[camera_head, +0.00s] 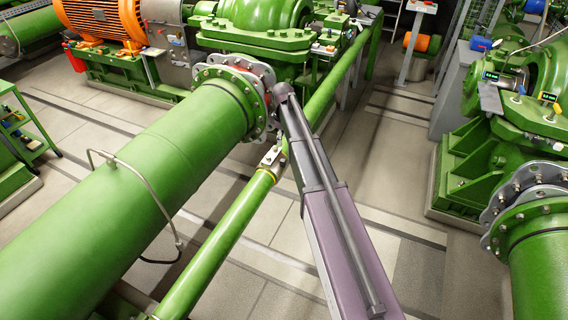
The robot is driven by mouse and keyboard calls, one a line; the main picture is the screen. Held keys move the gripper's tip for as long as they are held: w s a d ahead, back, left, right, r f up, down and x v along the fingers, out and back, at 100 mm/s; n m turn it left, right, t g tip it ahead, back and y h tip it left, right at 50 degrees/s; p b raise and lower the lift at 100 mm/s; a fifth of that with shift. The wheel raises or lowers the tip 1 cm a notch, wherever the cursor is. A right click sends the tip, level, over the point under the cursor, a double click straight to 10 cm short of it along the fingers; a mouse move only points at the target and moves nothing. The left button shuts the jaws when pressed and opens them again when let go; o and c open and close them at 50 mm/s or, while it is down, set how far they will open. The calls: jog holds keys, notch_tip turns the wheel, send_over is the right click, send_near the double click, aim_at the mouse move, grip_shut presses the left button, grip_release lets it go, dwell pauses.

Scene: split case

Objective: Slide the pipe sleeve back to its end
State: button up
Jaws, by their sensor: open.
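The large green pipe (150,165) runs from the lower left up to a bolted flange (232,88) at the green pump. I cannot clearly tell a separate sleeve on this pipe; its flanged end is the closest match. A grey pump flange (258,72) faces the pipe flange, with red showing between the two. My arm reaches up from the bottom, and its rounded far end is just right of the flanges, overlapping their edge in the picture. My gripper is hidden beyond that end, so its fingers and any contact do not show.
A thinner green pipe (225,235) runs alongside, with a metal fitting (272,157) near my arm. A bent grey tube (140,180) arches over the large pipe. Another green pump (480,165) stands at right. Open floor (405,265) lies right of my arm.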

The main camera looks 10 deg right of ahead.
aim_at(283, 160)
jog(key=shift+f+b, duration=5.9)
jog(key=shift+f, duration=0.25)
jog(key=shift+c, duration=0.2)
